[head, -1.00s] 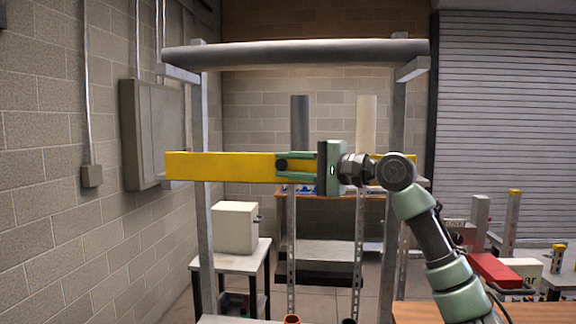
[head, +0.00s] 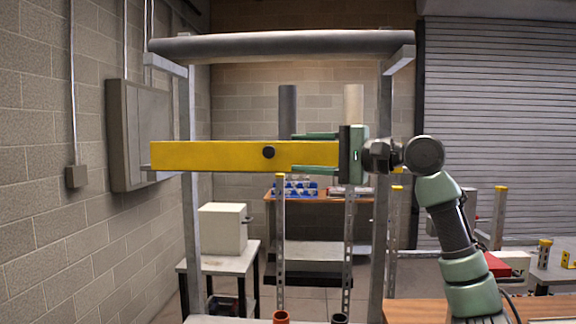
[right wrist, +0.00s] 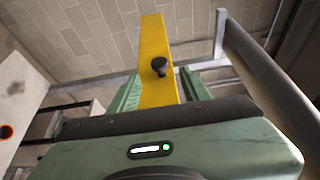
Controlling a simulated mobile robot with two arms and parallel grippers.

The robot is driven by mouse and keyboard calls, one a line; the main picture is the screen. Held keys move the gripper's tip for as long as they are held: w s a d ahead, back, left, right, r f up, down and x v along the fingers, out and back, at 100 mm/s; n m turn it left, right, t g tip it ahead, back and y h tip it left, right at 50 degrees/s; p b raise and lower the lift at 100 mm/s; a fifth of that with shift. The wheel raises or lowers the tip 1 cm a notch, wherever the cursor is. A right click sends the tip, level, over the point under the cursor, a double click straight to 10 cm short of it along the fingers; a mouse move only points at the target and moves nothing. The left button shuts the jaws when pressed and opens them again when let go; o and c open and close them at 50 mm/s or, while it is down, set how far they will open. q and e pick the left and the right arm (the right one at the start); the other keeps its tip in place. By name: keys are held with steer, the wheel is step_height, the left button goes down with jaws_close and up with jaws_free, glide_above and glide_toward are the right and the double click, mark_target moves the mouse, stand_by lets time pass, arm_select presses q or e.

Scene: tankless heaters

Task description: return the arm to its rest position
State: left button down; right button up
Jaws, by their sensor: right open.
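My right gripper (head: 293,152) is open at the right part of a yellow bar (head: 205,156), with one finger along the bar's upper edge and the other along its lower edge. A black knob (head: 268,152) on the bar is just left of the fingertips, clear of them. In the right wrist view the open fingers (right wrist: 160,82) lie either side of the yellow bar (right wrist: 155,35), with the knob (right wrist: 159,66) beyond. Whether the fingers touch the bar I cannot tell. My right arm comes in from the lower right. My left gripper is not in view.
The bar crosses a grey metal frame (head: 190,230) topped by a dark roller (head: 280,44). A white box (head: 222,228) stands on a small table (head: 222,261) behind. A wooden tabletop (head: 415,311) is at the lower right, near my arm. A grey wall cabinet (head: 140,135) is left.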

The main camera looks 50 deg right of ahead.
steer(key=shift+s+d, duration=0.1)
steer(key=shift+s, duration=0.3)
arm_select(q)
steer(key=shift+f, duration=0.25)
